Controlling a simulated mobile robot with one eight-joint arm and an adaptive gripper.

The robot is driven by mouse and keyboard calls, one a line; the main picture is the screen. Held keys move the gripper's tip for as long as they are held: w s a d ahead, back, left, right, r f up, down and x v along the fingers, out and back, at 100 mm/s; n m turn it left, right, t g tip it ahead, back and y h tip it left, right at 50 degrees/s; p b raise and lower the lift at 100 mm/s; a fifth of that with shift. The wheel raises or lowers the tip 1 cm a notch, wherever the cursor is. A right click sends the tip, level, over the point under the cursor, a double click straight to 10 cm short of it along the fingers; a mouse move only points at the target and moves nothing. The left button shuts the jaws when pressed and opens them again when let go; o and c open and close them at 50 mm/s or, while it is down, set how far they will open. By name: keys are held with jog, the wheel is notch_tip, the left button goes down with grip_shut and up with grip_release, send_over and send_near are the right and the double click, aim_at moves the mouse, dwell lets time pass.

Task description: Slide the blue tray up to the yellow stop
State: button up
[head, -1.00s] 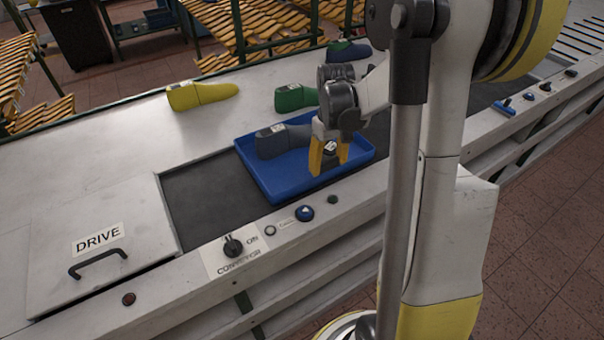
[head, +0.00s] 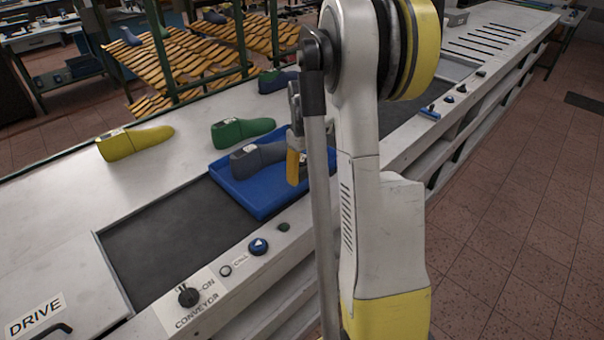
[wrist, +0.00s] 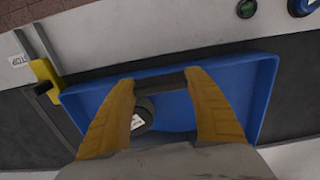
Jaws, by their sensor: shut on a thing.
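The blue tray (head: 262,205) lies on the dark belt in the head view and holds a grey shoe last (head: 258,158). The wrist view shows its blue wall (wrist: 262,100). The yellow stop (wrist: 44,74) stands at the belt's edge at the left of the wrist view, close beside the tray's corner; I cannot tell whether they touch. My gripper (wrist: 160,78) reaches down into the tray, shut on a dark piece (wrist: 158,84) between its yellow fingers. A dark round part with a white label shows below. In the head view my arm partly hides the gripper (head: 294,180) and hides the stop.
Yellow (head: 134,142) and green (head: 243,131) lasts stand on the pale bench behind the belt; a dark blue one (head: 278,80) stands farther right. A conveyor knob (head: 188,295) and blue call button (head: 258,246) are on the front rail. The belt left of the tray is clear.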

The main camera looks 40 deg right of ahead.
jog(key=o, duration=1.4)
jog(key=shift+o, duration=0.2)
notch_tip(320, 180, up, 12)
